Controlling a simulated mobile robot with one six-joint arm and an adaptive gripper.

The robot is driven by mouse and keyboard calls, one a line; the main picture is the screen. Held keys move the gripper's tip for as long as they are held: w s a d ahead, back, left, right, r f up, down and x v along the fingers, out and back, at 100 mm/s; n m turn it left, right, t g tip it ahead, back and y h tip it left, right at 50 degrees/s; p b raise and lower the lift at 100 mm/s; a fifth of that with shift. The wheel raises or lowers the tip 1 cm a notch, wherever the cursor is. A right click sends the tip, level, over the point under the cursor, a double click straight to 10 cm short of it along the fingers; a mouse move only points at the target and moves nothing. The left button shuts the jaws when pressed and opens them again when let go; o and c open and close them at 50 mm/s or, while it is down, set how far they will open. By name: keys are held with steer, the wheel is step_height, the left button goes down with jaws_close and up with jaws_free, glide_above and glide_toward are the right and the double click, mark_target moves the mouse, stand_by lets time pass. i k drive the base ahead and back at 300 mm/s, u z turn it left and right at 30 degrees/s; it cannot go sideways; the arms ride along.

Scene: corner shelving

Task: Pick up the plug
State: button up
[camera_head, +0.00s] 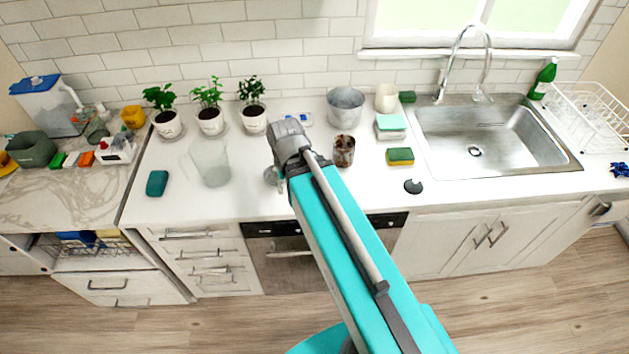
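A dark, round, flat piece, which looks like the plug (413,186), lies on the white counter just in front of the sink's left corner. Nothing is touching it. My turquoise arm reaches up from the bottom of the view to the counter's middle. A small grey part that looks like my gripper (273,178) shows beside the arm's far end, well to the left of the plug. Most of it is hidden behind the arm, so its fingers cannot be made out.
A steel sink (490,140) with a tall faucet (466,60) is behind the plug. A yellow-green sponge (400,156) and a rusty can (344,150) stand between arm and sink. A clear jug (211,162) and several potted plants (210,120) stand left. The counter around the plug is clear.

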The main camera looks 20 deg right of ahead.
mark_target(411, 186)
steer(key=z, duration=1.3)
